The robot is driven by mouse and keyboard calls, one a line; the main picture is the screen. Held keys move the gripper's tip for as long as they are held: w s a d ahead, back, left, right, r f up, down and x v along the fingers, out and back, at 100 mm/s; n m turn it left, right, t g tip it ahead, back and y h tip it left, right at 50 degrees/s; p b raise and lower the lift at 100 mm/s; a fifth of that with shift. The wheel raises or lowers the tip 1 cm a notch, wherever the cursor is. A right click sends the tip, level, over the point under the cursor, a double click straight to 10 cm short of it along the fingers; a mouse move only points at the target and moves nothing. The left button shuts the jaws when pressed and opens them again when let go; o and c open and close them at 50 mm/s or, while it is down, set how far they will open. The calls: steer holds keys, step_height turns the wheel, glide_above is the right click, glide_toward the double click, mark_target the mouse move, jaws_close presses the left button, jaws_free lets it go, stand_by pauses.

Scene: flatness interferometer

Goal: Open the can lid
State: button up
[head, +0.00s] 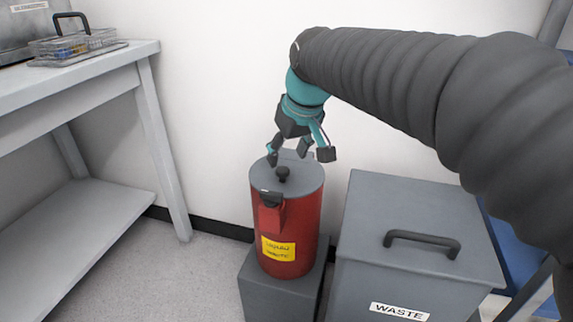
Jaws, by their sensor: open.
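The red can (312,225) stands upright on a grey block, with a yellow label on its front. Its grey lid (310,184) lies flat and closed on top, with a small black knob (283,173) near the middle. A dark latch-like piece (271,198) sits at the front rim above a red bracket. My gripper (300,157) is open and empty, pointing down just above the back part of the lid. Its fingers are spread around and above the knob; I cannot tell whether any finger touches the lid.
A grey waste bin (370,235) with a black handle stands close on the right. The white wall is close behind the can. Floor is free between bench and can.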

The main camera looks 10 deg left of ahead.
mark_target(283, 170)
steer(key=shift+b+x, duration=0.35)
steer(key=shift+x, duration=2.2)
jaws_close()
